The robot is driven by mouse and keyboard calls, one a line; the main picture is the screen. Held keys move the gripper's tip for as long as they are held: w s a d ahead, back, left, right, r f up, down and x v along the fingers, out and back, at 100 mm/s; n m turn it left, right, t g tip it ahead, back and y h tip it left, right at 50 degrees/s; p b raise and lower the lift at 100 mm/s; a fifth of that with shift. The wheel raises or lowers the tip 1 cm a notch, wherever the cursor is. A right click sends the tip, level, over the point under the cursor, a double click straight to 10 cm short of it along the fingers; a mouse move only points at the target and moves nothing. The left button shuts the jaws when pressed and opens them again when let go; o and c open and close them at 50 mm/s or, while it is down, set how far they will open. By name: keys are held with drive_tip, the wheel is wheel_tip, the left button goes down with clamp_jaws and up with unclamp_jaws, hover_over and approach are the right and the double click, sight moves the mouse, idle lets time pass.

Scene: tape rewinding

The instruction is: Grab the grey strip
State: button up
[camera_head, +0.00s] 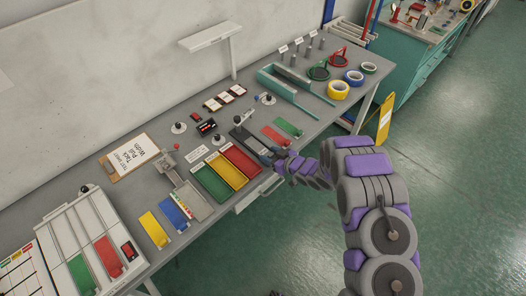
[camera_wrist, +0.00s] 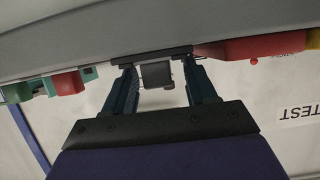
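The grey strip (camera_head: 243,136) lies on the bench, between the red strip of a three-colour group and a smaller red strip. My gripper (camera_head: 270,156) is at its near end, by the bench's front edge. In the wrist view, the fingers of my gripper (camera_wrist: 158,68) are spread, with a small grey block (camera_wrist: 157,75) between them and visible gaps on both sides. This block seems to be part of the grey strip's end or its holder; I cannot tell which. The fingertips' contact with it is unclear.
Green, yellow and red strips (camera_head: 240,160) lie close on the left. A small red strip (camera_head: 273,135) and green strip (camera_head: 290,128) lie close on the right. A knobbed fitting (camera_head: 218,139) stands left of the grey strip. Tape rolls (camera_head: 338,90) sit farther right.

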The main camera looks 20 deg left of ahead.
drive_tip(key=shift+s+a, duration=0.1)
drive_tip(key=shift+s, duration=0.05)
drive_tip(key=shift+c, duration=0.8)
drive_tip(key=shift+w+d+f, duration=0.1)
drive_tip(key=shift+w+d, duration=0.15)
drive_tip(key=shift+d, duration=0.2)
drive_tip(key=c, duration=0.4)
drive_tip(key=shift+c, duration=1.4)
drive_tip(key=shift+a, duration=0.1)
